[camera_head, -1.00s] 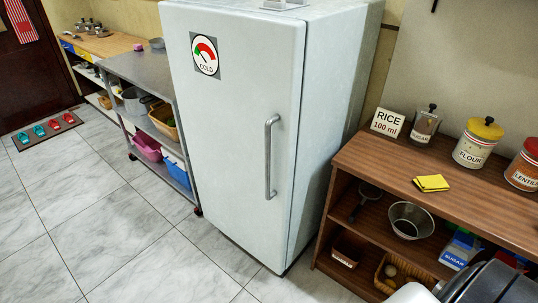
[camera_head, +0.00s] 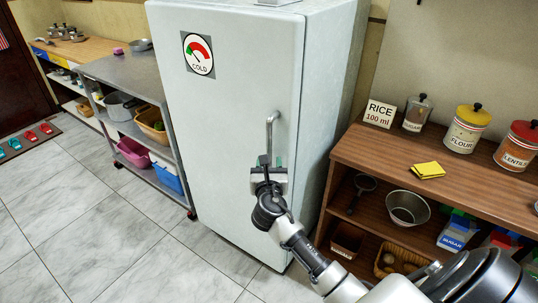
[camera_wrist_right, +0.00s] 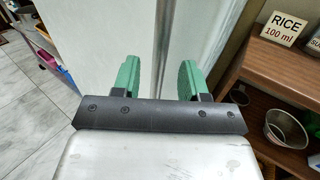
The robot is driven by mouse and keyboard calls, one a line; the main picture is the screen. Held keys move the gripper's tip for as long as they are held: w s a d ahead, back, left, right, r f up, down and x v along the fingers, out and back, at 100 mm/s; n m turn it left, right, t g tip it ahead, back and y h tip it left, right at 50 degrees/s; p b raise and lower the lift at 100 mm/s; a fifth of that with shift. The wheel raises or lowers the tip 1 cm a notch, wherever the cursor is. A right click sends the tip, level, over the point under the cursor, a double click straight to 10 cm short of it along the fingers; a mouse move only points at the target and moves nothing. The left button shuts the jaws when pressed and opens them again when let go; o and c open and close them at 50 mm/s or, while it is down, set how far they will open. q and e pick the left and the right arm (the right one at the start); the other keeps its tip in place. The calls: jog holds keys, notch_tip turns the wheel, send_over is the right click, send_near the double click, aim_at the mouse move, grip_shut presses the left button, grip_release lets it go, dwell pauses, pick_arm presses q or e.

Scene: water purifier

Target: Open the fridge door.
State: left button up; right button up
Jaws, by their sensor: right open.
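The white fridge (camera_head: 225,110) stands upright with its door shut. Its vertical metal handle (camera_head: 271,128) is near the door's right edge; the upper part shows and my right gripper hides the lower part. My right gripper (camera_head: 268,162) is in front of the lower handle. My left gripper is not in view.
A brown wooden shelf (camera_head: 455,195) with jars, a rice sign (camera_head: 380,113) and a metal bowl (camera_head: 407,207) stands close to the fridge's right. A grey metal cart (camera_head: 130,75) stands to its left. The tiled floor (camera_head: 90,215) in front is clear.

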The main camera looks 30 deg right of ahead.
jog(key=shift+x, duration=2.25)
jog(key=shift+c, duration=0.2)
grip_shut()
